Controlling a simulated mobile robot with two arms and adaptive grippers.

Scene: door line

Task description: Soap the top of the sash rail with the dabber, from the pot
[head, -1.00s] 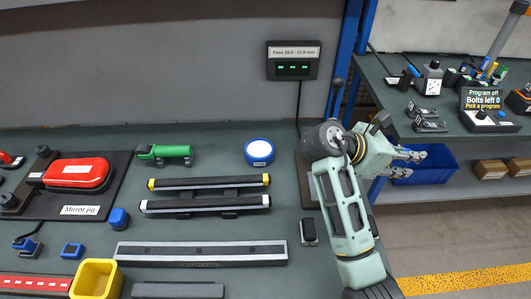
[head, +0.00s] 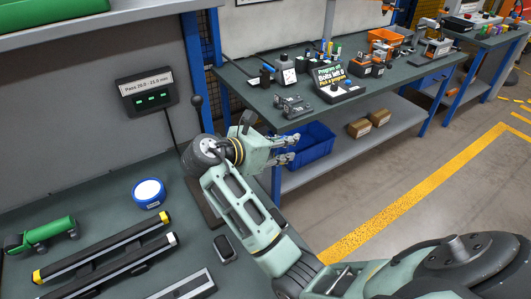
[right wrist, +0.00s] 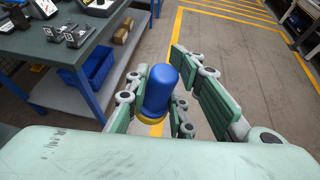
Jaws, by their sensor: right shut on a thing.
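My right gripper (head: 289,149) is held out past the right end of the near bench, before the blue bin. In the right wrist view it is shut on a blue round-ended thing with a yellow collar (right wrist: 161,90), which looks like the dabber. The head view does not show this thing clearly. The blue pot with a white top (head: 149,193) stands on the bench, left of my right arm. Two long dark rails lie in front of it, one with a yellow end (head: 105,246) and one with a white end (head: 122,268); I cannot tell which is the sash rail. My left gripper is out of view.
A green tool (head: 42,234) lies at the left. A small dark device (head: 224,248) lies beside my right forearm. A gauge display (head: 147,97) is on the back panel. A second bench (head: 245,89) with devices stands behind, with the blue bin (head: 309,147) below. Floor at right is clear.

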